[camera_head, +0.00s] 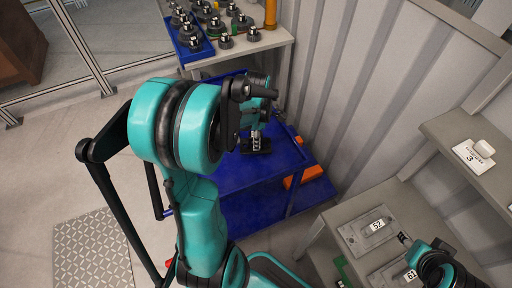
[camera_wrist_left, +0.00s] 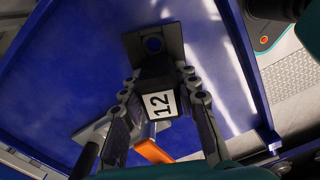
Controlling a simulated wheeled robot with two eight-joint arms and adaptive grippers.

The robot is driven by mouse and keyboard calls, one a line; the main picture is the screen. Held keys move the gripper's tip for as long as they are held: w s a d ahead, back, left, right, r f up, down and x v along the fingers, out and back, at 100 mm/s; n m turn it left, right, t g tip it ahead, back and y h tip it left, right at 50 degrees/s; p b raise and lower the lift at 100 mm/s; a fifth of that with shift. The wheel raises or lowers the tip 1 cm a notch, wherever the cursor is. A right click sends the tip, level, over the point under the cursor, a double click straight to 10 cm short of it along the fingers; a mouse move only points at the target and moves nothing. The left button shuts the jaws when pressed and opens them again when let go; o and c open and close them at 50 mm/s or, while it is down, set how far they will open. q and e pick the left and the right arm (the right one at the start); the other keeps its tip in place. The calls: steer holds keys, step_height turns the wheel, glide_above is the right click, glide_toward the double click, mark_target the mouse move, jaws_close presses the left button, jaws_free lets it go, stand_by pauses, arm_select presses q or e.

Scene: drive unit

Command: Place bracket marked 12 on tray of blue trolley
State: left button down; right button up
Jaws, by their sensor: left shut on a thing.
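The dark bracket marked 12 (camera_wrist_left: 160,72) is between my left gripper's fingers in the left wrist view, with its white label and a flat plate with a round hole in sight. My left gripper (camera_wrist_left: 165,108) is shut on it. In the head view the bracket (camera_head: 257,146) shows dark below my left gripper (camera_head: 256,130), over the blue tray (camera_head: 225,185) of the trolley. The tray also fills much of the wrist view (camera_wrist_left: 75,75). I cannot tell whether the bracket touches the tray. Part of my right arm is at the lower right; its jaws are not clear.
A table (camera_head: 275,42) with several dark parts stands behind the trolley. Orange items (camera_head: 303,177) lie low on the trolley. Brackets marked 25 (camera_head: 376,225) and 19 (camera_head: 408,275) lie on a bench at right, and one marked 3 (camera_head: 474,155) on a shelf. A corrugated wall borders the trolley.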

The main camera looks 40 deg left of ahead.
arm_select(q)
step_height(320, 180, down, 4)
steer(key=shift+r+b, duration=0.25)
steer(key=shift+b, duration=0.65)
steer(key=shift+w+a+f, duration=0.1)
steer(key=shift+f, duration=0.2)
steer(key=shift+f, duration=0.1)
steer(key=c, duration=1.1)
jaws_free()
steer(key=shift+c, duration=0.2)
